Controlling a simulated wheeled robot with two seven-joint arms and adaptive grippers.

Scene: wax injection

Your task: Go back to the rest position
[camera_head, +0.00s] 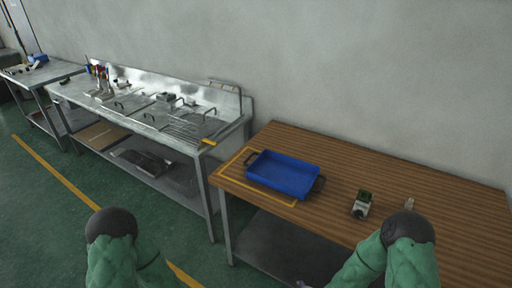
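My two arms show at the bottom edge in green covers with dark round joints, one at the left and one at the right. Neither gripper's fingers can be made out, so whether they hold anything does not show. A small pale bit at the bottom edge, left of my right arm, is too cut off to identify. A wooden-topped table (455,200) stands ahead on the right. On it lies a blue tray (283,176) with dark handles, within a yellow marked outline. My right arm overlaps the table's front part in the picture.
A steel workbench (150,118) with tools stands left, and another bench (42,73) beyond. Green floor (60,225) is open at left.

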